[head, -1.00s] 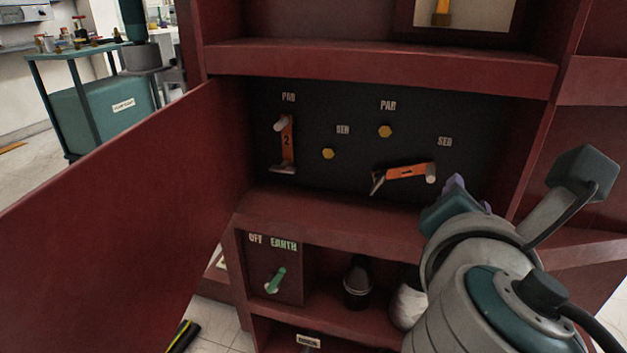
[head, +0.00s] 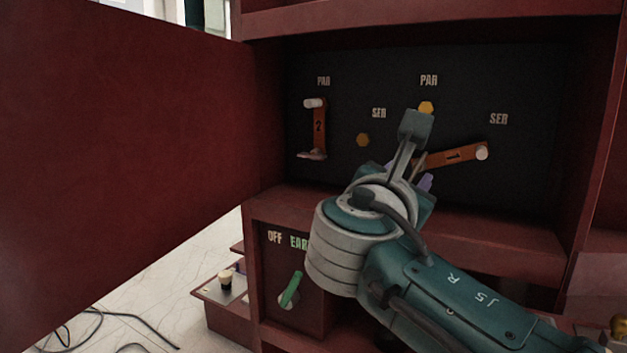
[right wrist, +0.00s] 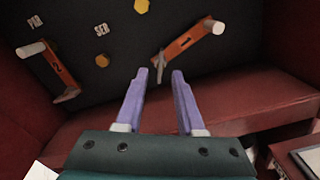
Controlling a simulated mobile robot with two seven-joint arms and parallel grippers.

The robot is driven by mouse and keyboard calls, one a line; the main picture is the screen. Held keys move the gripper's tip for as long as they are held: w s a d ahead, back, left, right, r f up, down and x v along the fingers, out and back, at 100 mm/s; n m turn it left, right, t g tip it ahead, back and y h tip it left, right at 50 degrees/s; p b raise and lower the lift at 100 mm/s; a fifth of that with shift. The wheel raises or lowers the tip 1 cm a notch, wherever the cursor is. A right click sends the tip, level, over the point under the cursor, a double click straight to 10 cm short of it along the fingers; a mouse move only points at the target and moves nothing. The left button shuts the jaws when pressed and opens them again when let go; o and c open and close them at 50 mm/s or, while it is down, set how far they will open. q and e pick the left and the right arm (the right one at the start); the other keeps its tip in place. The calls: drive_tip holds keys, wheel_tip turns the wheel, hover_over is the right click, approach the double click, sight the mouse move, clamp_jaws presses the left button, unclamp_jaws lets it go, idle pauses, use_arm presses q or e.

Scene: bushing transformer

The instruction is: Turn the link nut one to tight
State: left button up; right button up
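Link one (head: 455,156) is an orange bar marked 1 on the black panel, tilted up to the right, towards SER. A pale round peg (head: 481,152) is at its right end. A grey wing-like nut (right wrist: 159,64) shows at its other end in the right wrist view; my right arm mostly hides that end in the head view. My right gripper (right wrist: 160,73) has two purple fingers, apart and empty, just below the nut, which lines up with the gap. In the head view the right gripper (head: 408,172) is partly hidden behind my wrist. My left gripper is not in view.
Link two (head: 319,128) stands upright on the panel at left. Yellow hex studs (head: 363,140) and (head: 427,107) stick out. The red cabinet door (head: 120,130) is open at left. A red shelf edge (head: 480,235) runs below the panel, above a green earth switch (head: 291,289).

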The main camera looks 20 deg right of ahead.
sight(417, 168)
drive_tip(key=shift+b+x, duration=0.45)
drive_tip(key=shift+x, duration=1.2)
drive_tip(key=shift+c, duration=0.3)
clamp_jaws()
